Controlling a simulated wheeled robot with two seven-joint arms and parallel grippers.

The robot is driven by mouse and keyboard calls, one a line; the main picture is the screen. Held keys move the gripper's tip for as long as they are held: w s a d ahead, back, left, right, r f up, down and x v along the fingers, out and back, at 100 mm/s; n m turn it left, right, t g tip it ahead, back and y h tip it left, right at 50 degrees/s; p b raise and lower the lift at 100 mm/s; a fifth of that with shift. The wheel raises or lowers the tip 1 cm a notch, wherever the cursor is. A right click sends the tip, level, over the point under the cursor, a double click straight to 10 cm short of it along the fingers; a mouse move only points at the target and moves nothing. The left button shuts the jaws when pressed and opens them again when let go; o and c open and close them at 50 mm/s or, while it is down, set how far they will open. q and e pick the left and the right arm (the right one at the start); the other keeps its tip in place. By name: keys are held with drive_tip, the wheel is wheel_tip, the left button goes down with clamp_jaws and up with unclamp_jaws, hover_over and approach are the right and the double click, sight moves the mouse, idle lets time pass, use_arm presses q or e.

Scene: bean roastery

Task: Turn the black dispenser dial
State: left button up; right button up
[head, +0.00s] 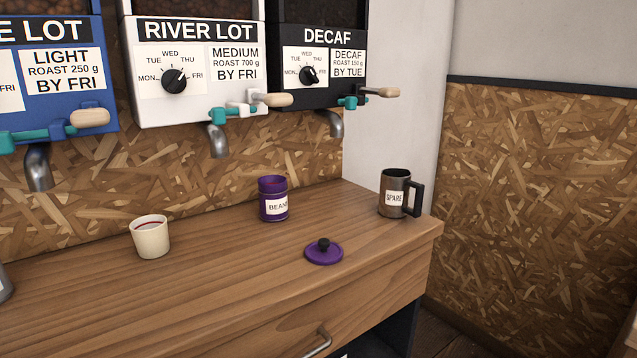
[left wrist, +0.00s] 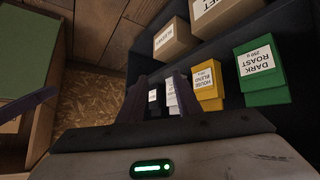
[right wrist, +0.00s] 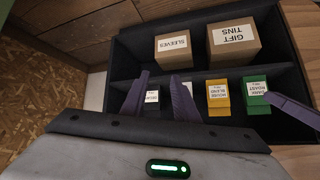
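The black DECAF dispenser (head: 325,97) hangs on the wall in the head view, right of the white one. Its black dial (head: 309,75) sits on a white day label; the exact pointer direction is too small to read surely. My left gripper (left wrist: 160,78) and right gripper (right wrist: 160,75) are not in the head view. In their wrist views each has its fingers apart with nothing between them, facing a dark shelf. Neither gripper is near the dial.
A white RIVER LOT dispenser (head: 197,107) and a blue one (head: 85,98) hang further left. On the wooden counter (head: 215,290) stand a cream cup (head: 150,240), a purple BEANS tin (head: 273,198), a purple lid (head: 323,254) and a SPARE mug (head: 395,194). The dark shelf (right wrist: 125,65) holds boxes.

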use_arm(q)
drive_tip(key=shift+y, duration=0.3)
drive_tip(key=r+p, duration=0.1)
drive_tip(key=p, duration=0.1)
drive_tip(key=r+p, duration=0.4)
drive_tip(key=p, duration=0.1)
drive_tip(key=shift+s+a+r, duration=0.1)
drive_tip(key=shift+s+a, duration=0.05)
drive_tip(key=shift+a, duration=0.25)
